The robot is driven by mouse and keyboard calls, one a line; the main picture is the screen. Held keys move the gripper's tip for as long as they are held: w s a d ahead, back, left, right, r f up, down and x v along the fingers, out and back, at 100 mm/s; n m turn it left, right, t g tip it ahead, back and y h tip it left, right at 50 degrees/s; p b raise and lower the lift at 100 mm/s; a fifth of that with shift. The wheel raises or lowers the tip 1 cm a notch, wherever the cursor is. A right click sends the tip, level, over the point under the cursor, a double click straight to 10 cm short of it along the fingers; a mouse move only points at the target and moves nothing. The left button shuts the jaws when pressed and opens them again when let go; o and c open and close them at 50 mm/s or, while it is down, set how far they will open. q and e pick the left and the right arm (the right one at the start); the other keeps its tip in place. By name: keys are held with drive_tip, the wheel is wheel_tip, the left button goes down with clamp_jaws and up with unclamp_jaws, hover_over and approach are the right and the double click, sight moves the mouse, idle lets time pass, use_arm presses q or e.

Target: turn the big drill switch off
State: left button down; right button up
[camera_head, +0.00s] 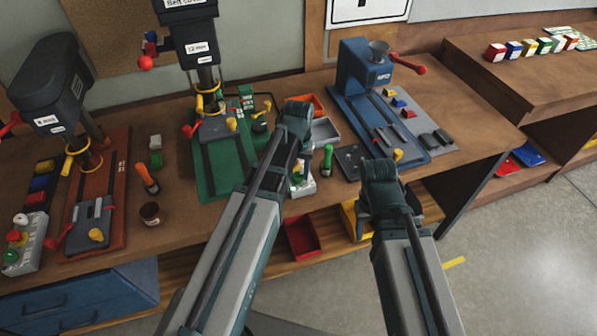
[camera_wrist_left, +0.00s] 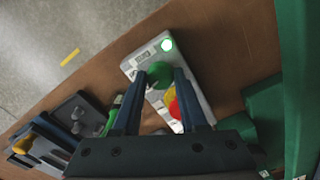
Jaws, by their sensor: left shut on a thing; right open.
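In the head view the box (camera_head: 306,186) stands at the bench's front edge, mostly behind my left arm. My left gripper (camera_wrist_left: 158,80) is shut on the green knob, with a finger on each side. The big drill (camera_head: 201,48) stands on a green base (camera_head: 207,165) left of the box. My right gripper (camera_head: 382,180) is open, before the front edge; its fingertips are hard to see.
A green-handled tool (camera_head: 327,158) and a grey plate (camera_head: 352,160) lie right of the box. The blue machine (camera_head: 363,72) stands further right. A black drill (camera_head: 50,82) and a second switch box (camera_head: 24,252) are at the left. Open floor (camera_head: 520,240) lies at the right.

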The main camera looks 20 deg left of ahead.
sight(299, 175)
use_arm(q)
drive_tip(key=m, duration=0.4)
drive_tip(key=shift+m, duration=1.9)
drive_tip(key=shift+c, duration=2.2)
unclamp_jaws()
drive_tip(key=shift+r, duration=0.15)
wheel_tip(299, 175, up, 14)
drive_tip(key=p, duration=1.4)
drive_tip(key=shift+f, duration=0.2)
